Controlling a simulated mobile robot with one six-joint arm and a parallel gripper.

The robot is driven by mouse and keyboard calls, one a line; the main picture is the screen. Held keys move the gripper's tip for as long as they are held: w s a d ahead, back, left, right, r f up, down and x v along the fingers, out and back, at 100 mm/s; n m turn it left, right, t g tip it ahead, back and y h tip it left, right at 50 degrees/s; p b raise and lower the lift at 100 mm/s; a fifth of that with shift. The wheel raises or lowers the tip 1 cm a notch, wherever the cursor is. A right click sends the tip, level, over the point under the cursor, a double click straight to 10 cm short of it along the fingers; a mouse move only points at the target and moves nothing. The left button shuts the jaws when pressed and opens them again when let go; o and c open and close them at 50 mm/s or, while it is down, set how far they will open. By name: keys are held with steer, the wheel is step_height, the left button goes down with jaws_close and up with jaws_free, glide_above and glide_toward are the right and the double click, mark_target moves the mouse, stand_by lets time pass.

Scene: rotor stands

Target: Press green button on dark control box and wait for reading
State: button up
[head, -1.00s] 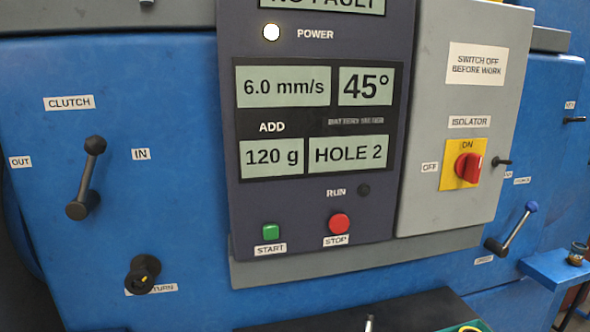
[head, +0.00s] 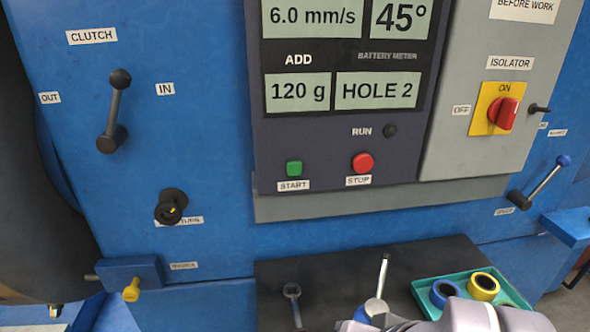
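The dark control box (head: 300,145) stands on the blue machine front. The RUN lamp (head: 390,131) above is dark. The displays that show read 6.0 mm/s, 45°, 120 g under ADD, and HOLE 2. The top of the box is cut off. Pale links of my arm show at the bottom right, below the box and apart from the button. My gripper's fingertips do not show.
A dark shelf (head: 330,262) below the box holds a wrench (head: 293,291), a metal rod and a green tray (head: 425,292) with blue and yellow rings. The clutch lever (head: 114,105) is at left. The isolator (head: 500,113) points to ON. The space before the buttons is clear.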

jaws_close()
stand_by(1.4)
